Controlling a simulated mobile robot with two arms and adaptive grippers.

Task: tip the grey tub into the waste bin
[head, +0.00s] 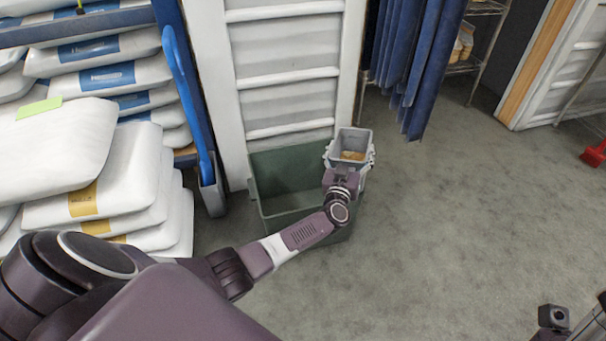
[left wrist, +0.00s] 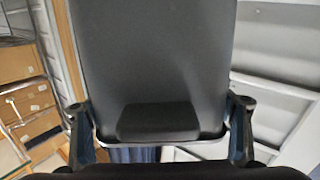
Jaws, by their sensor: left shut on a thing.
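The grey tub (head: 349,139) is in the head view, with some tan material (head: 352,155) inside. Its opening faces up and it looks about upright. My left gripper (head: 343,180) is shut on its near side and holds it over the right side of the waste bin. The green waste bin (head: 283,202) stands on the floor; my left arm and the tub hide part of it. In the left wrist view the tub's dark wall (left wrist: 155,60) fills the middle, between the fingers. A dark part at the lower right of the head view seems to be my right gripper (head: 553,317); its fingers are unclear.
White sacks (head: 110,150) are stacked on the left. A blue-handled tool (head: 185,90) stands in a grey holder beside the bin. A white ribbed panel (head: 285,70) is behind the bin, with blue strip curtains (head: 415,50) to its right.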

